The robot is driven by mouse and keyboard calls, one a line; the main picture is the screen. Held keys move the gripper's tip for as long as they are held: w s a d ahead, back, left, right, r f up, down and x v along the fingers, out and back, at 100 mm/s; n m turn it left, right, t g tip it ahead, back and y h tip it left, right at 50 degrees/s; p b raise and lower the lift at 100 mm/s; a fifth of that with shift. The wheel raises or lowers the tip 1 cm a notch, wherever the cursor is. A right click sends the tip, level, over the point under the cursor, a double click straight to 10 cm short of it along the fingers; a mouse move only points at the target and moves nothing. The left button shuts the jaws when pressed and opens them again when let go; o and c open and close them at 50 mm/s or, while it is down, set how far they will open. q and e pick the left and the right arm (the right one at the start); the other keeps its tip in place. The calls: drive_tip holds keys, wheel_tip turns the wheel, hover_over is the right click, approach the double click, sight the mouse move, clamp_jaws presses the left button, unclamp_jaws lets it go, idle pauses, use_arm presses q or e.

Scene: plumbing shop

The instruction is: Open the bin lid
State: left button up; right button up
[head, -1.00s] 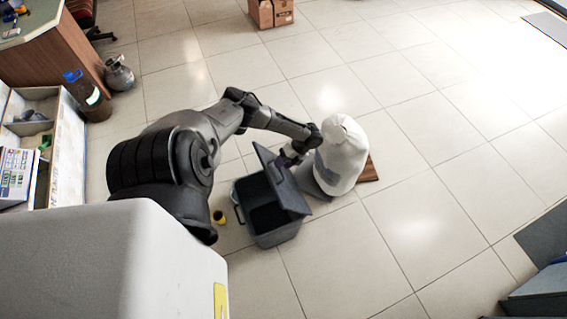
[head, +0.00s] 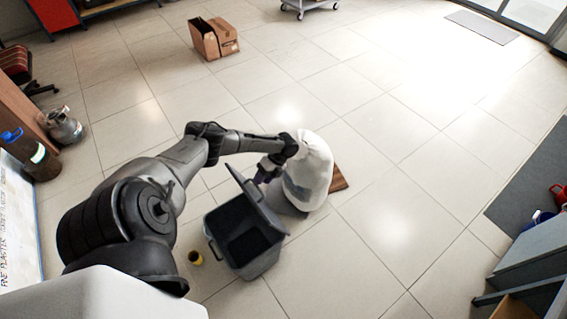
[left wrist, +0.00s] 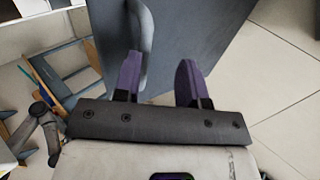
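The dark grey bin (head: 213,226) stands on the tiled floor in the head view, with its dark inside showing. Its lid (head: 258,198) is raised and tilted up along the bin's far right side. The lid's rounded edge is near the left finger; contact is unclear. My right gripper is not in view.
A yellow cup-like object (head: 195,258) lies left of the bin. A cardboard box (head: 213,38) is farther back.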

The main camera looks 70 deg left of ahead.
use_arm(q)
drive_tip(key=w+a+r+b, duration=0.2)
drive_tip(key=w+b, duration=0.4)
drive_tip(key=w, duration=0.3)
drive_tip(key=shift+a+r+b, duration=0.2)
drive_tip(key=shift+r+b, duration=0.1)
drive_tip(key=shift+r, duration=0.3)
drive_tip(key=shift+w+r, duration=0.1)
idle(0.4)
idle(0.3)
